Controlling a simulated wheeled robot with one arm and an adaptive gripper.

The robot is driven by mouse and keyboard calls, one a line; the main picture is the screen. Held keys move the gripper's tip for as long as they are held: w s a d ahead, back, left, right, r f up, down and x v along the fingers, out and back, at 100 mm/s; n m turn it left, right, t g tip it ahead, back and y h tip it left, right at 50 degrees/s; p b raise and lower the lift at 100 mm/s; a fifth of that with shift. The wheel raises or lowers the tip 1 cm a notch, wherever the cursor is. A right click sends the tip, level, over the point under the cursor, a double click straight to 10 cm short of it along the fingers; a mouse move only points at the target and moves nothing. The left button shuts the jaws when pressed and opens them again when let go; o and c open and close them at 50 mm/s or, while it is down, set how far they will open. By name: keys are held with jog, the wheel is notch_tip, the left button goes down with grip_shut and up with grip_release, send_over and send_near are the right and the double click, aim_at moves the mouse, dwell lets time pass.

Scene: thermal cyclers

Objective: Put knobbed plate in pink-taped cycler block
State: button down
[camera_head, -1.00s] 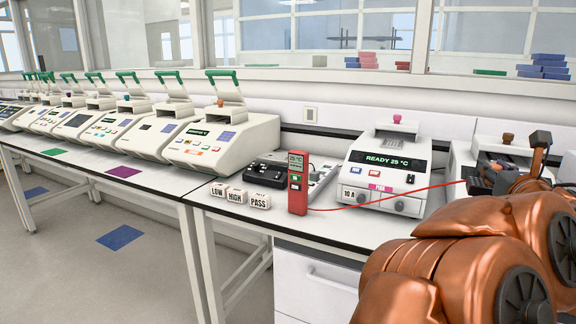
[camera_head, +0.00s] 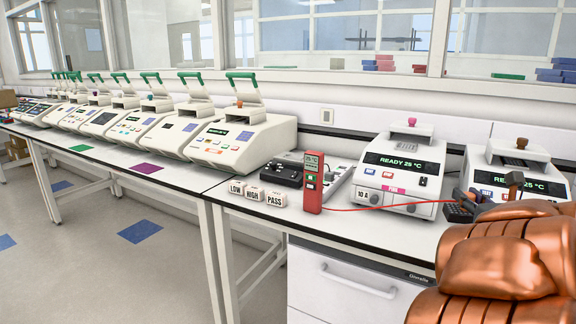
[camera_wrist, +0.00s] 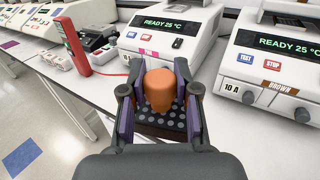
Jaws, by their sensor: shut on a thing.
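My gripper (camera_wrist: 160,90) is shut on the orange-brown knob (camera_wrist: 160,97) of a dark plate. The plate (camera_wrist: 165,124), with rows of round wells, hangs below the fingers in the wrist view. In the head view the plate (camera_head: 457,213) is a small dark shape by my gripper (camera_head: 468,204), in front of the gap between two cyclers. The pink-taped cycler (camera_head: 371,182) stands left of it, reading READY 25 °C; it is also in the wrist view (camera_wrist: 192,48). Its pink label (camera_head: 394,189) is on the front. The inside of its block is not clear.
A brown-labelled cycler (camera_wrist: 267,63) stands to the right. A red handheld meter (camera_head: 312,185) with a red cable stands left of the pink-taped one. LOW, HIGH and PASS blocks (camera_head: 255,193) lie farther left. Several green-handled cyclers line the left bench.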

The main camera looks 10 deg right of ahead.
jog(key=w+a+f+n+g+y+p, duration=0.2)
jog(key=w+a+f+n+y, duration=0.3)
jog(key=a+f+y, duration=0.35)
jog(key=w+a+f+n+g+y+p, duration=0.2)
jog(key=w+a+f+n+y, duration=0.25)
jog(key=a+f, duration=0.6)
jog(key=a+f+n+g+y+p, duration=0.1)
jog(key=a+f+n+g+y, duration=0.1)
jog(key=a, duration=1)
jog(key=shift+s+f+n+g+y, duration=0.35)
jog(key=shift+f+g+y, duration=0.25)
jog(key=shift+f+y, duration=0.25)
